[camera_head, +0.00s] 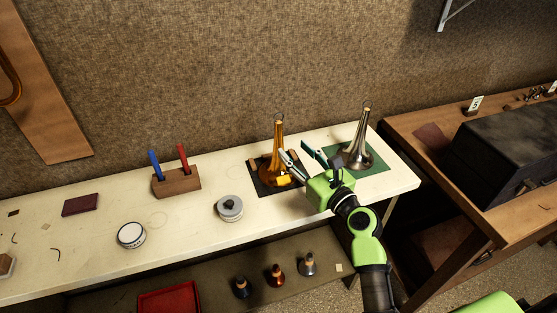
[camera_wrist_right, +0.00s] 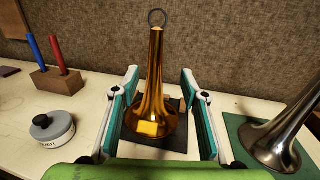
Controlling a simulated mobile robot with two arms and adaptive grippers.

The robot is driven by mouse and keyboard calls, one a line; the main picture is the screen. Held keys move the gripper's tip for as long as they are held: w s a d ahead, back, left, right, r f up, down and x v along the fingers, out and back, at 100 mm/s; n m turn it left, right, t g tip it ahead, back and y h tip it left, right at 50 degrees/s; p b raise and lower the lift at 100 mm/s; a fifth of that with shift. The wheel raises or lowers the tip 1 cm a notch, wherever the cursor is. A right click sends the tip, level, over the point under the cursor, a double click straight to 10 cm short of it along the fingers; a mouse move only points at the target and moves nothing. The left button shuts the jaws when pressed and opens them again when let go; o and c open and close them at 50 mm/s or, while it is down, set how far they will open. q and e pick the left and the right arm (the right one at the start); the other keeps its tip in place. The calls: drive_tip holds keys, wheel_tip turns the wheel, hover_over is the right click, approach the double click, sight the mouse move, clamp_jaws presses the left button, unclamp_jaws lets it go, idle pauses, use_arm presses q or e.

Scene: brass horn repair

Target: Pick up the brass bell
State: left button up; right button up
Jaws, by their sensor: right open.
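The brass bell (camera_head: 279,147) stands upright, flared end down, on a dark mat (camera_head: 262,186) on the white bench. It is golden, with a ring at its top and a yellow tag on its flare. My right gripper (camera_head: 301,157) is open in front of it. In the right wrist view the brass bell (camera_wrist_right: 155,85) shows between the two open fingers of the gripper (camera_wrist_right: 157,95), with gaps on both sides. In the head view the gripper hides part of the mat. My left gripper is not in view.
A silver bell (camera_head: 358,143) stands on a green mat (camera_head: 377,165) just right of my gripper. A wooden block (camera_head: 176,183) with blue and red sticks and a grey lidded tin (camera_head: 229,208) stand to the left. A dark case (camera_head: 510,150) sits on the right table.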

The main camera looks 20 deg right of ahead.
sight(281, 142)
drive_tip(key=shift+a+f+p+x, duration=0.1)
drive_tip(key=shift+a+p+x, duration=0.05)
drive_tip(key=shift+x, duration=1.2)
drive_tip(key=shift+a+f+p+x, duration=0.1)
drive_tip(key=shift+f+p+x, duration=0.05)
drive_tip(key=shift+x, duration=1.25)
drive_tip(key=shift+a+f+p+x, duration=0.1)
drive_tip(key=shift+a+p+x, duration=0.05)
drive_tip(key=shift+x, duration=1.2)
drive_tip(key=shift+s, duration=0.2)
clamp_jaws()
